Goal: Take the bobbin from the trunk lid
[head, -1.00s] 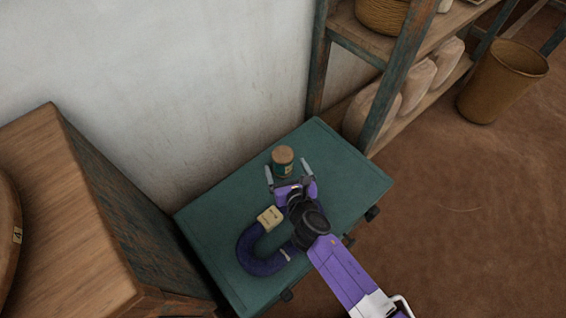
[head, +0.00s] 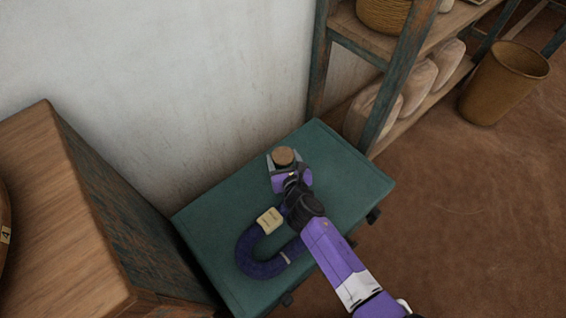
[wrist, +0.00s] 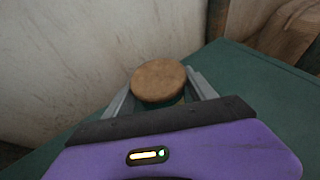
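The bobbin (head: 284,156), with a round tan wooden top, stands upright on the green trunk lid (head: 340,180). My gripper (head: 284,161) reaches in low over the lid, with one finger on each side of the bobbin. In the wrist view the bobbin (wrist: 158,80) sits between the two grey fingers (wrist: 160,92), its lower part mostly hidden behind the gripper body. The fingers are spread about the bobbin's width. I cannot tell whether they touch it.
A dark blue curved hank (head: 262,262) with a cream tag (head: 269,220) lies on the lid near my arm. A wooden cabinet (head: 60,190) stands at the left. A shelf post (head: 392,85) rises behind the lid's right side. A white wall is behind.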

